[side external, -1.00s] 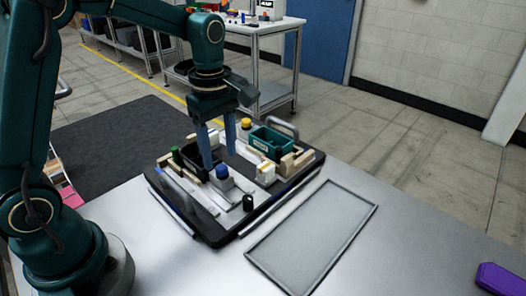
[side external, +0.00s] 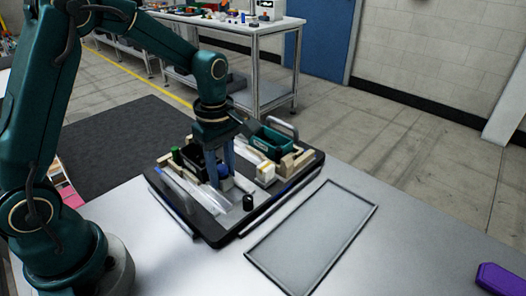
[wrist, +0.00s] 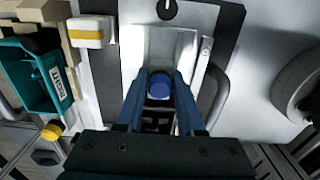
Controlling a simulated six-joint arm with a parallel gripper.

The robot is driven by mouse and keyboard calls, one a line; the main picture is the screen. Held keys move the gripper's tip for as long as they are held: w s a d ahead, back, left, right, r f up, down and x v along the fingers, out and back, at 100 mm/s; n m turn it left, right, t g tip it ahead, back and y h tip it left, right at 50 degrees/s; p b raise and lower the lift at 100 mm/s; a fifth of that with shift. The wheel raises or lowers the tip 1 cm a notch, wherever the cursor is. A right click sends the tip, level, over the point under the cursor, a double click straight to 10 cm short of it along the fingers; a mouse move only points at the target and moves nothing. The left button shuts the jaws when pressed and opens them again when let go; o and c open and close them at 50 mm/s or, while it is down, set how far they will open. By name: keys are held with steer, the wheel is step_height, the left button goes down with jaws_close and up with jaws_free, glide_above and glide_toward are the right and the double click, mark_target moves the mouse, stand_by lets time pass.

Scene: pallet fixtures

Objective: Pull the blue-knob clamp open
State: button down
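The blue knob (wrist: 159,85) of the clamp sits between my two blue finger tips in the wrist view. It is mostly hidden by the fingers in the side view, where a bit of blue shows (side external: 225,184). My gripper (side external: 222,178) points down at the pallet fixture with its fingers drawn in close on either side of the knob. It looks shut on the knob; in the wrist view my gripper (wrist: 160,88) shows no clear gap to it. A pale channel (wrist: 168,45) lies just beyond the knob. The dark pallet plate (side external: 218,232) lies on the table.
A teal bin (side external: 272,141), a black-knob piece (side external: 249,202), a green-topped piece (side external: 175,151) and a yellow-banded white block (wrist: 91,32) stand around the gripper on the pallet. An empty grey tray (side external: 312,236) lies to the right. A purple box (side external: 500,279) is farther right.

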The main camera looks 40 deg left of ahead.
steer(key=shift+d, duration=0.1)
stand_by(0.3)
steer(key=shift+d, duration=1.25)
steer(key=c, duration=0.7)
jaws_free()
steer(key=shift+r, duration=0.1)
steer(key=shift+r, duration=3.9)
